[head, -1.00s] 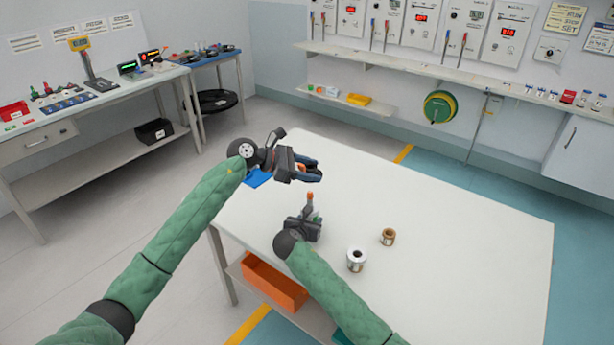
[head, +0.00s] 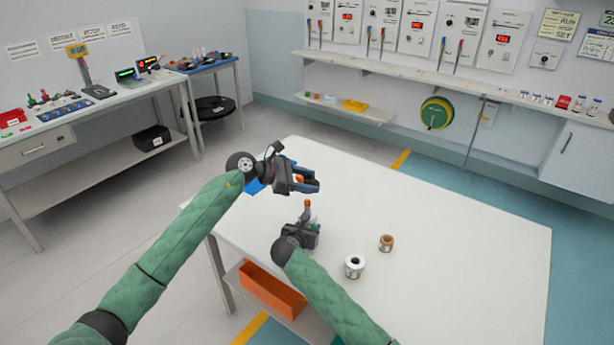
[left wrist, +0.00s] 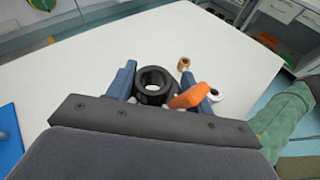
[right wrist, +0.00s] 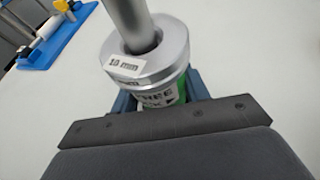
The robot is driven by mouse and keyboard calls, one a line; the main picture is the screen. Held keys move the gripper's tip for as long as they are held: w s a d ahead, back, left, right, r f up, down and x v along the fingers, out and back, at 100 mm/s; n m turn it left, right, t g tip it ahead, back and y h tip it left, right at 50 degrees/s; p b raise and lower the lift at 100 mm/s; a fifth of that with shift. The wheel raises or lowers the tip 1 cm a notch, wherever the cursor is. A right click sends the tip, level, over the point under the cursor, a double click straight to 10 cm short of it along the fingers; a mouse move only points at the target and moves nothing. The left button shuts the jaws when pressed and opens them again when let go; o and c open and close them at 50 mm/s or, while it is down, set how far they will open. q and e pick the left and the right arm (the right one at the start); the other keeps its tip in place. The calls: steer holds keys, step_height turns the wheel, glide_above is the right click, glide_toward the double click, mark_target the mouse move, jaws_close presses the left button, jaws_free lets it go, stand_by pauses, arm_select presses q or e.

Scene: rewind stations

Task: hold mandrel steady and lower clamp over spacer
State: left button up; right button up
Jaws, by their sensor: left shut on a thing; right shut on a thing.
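My left gripper (head: 306,183) is shut on the clamp (left wrist: 152,86), a black ring with an orange lever (left wrist: 188,96). It holds the clamp above the table, and the bare white tabletop shows through the ring's hole. My right gripper (head: 314,231) sits low over the table, nearer to me. It is shut on the green-labelled lower part of the mandrel (right wrist: 163,93). The mandrel's grey metal post (right wrist: 130,22) rises through a silver ring marked 10 mm, the spacer (right wrist: 150,66). The clamp is apart from the mandrel. The mandrel's foot is hidden.
A white spool (head: 355,266) and a small brown spool (head: 386,243) stand on the white table (head: 460,260), right of my right gripper. A blue-based fixture (right wrist: 60,40) lies behind the grippers. An orange bin (head: 272,290) is on the lower shelf. The table's right side is clear.

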mark_target(306, 209)
arm_select(q)
steer(key=shift+f, duration=1.8)
steer(key=shift+f, duration=3.6)
steer(key=shift+c, duration=0.2)
stand_by(0.3)
steer(key=o, duration=1.4)
steer(key=shift+f, duration=0.1)
steer(key=v, duration=1.2)
steer(key=shift+s, duration=0.1)
steer(key=shift+f, duration=0.1)
